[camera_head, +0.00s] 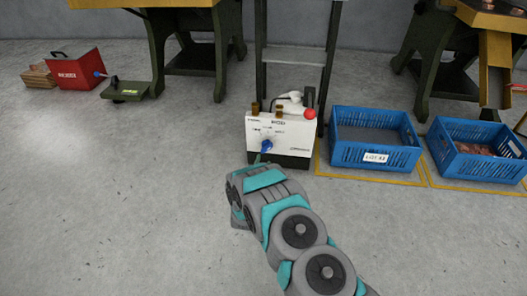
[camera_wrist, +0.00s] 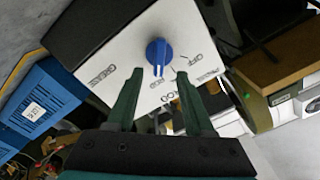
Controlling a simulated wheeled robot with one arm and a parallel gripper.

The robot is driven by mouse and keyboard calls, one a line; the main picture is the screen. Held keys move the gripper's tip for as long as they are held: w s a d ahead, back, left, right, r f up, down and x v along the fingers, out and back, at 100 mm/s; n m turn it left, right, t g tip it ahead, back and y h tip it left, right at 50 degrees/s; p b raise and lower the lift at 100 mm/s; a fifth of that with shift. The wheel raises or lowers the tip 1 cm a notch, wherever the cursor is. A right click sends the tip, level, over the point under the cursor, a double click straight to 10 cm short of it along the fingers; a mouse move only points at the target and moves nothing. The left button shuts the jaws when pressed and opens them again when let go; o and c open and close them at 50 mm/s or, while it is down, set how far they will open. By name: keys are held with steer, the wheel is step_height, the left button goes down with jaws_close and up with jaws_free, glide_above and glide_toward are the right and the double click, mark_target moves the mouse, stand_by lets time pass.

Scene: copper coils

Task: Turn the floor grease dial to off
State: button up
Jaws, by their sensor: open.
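The blue dial (camera_wrist: 156,52) sits on the white front panel (camera_wrist: 200,30) of a box in the wrist view. Printed words and tick marks surround it, one reading OFF to its right and one reading GREASE to its left. In the head view the dial (camera_head: 266,146) is on the front of the white and black floor box (camera_head: 292,138). My gripper is mostly hidden behind my arm there, just below the dial. I cannot tell whether the fingers touch the panel.
A red ball knob (camera_head: 310,114) and fittings stand on the box top. Blue crates (camera_head: 345,154) and (camera_head: 468,176) sit to the right. A red toolbox (camera_head: 75,72) and green pedal (camera_head: 130,92) are at left.

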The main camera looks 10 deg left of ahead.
mark_target(266, 151)
steer(key=shift+w+d+b, duration=0.15)
steer(key=shift+w+b, duration=0.25)
steer(key=shift+w, duration=3.4)
jaws_close()
